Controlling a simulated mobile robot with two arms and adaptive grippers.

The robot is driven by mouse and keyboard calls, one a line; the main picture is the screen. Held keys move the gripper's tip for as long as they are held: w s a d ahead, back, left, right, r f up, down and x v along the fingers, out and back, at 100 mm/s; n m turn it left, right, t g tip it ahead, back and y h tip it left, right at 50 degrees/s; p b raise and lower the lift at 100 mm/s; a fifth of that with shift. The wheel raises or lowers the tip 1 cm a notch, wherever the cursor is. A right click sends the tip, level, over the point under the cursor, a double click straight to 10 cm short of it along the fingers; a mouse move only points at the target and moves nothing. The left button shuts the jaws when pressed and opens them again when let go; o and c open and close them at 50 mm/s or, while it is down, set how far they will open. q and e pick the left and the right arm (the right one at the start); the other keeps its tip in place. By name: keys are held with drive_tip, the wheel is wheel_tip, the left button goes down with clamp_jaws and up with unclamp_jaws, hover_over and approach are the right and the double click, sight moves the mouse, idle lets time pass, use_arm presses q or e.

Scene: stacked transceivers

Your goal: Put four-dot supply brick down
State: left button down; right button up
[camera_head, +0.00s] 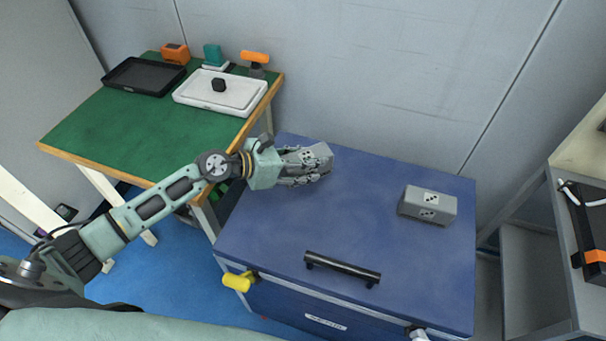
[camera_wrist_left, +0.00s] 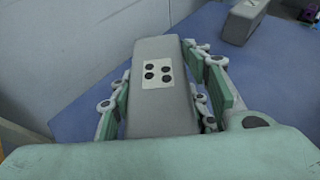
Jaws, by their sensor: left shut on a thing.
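The four-dot supply brick (camera_wrist_left: 160,90) is a grey block with a white label of four black dots. My left gripper (camera_wrist_left: 168,92) is shut on it, with one finger along each long side. In the head view the gripper (camera_head: 303,166) and the brick (camera_head: 319,153) are over the far left part of the blue chest lid (camera_head: 345,225). I cannot tell whether the brick touches the lid. My right gripper is not in view.
Another grey brick (camera_head: 428,204), with dotted labels, lies on the lid's right side. A black handle (camera_head: 342,268) is at the lid's front. The lid's middle is clear. A green table (camera_head: 110,130) with trays stands at the left, and a grey shelf (camera_head: 535,270) at the right.

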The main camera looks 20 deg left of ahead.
use_arm(q)
drive_tip(key=shift+w+a+f, duration=0.35)
drive_tip(key=shift+w+a, duration=0.1)
drive_tip(key=shift+a, duration=0.1)
drive_tip(key=shift+f+b, duration=0.35)
drive_tip(key=shift+f, duration=1.55)
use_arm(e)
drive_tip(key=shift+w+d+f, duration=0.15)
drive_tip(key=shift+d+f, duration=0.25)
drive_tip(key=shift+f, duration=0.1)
use_arm(q)
drive_tip(key=shift+f, duration=0.1)
drive_tip(key=c, duration=1.4)
unclamp_jaws()
drive_tip(key=shift+s+f, duration=0.1)
drive_tip(key=o, duration=0.4)
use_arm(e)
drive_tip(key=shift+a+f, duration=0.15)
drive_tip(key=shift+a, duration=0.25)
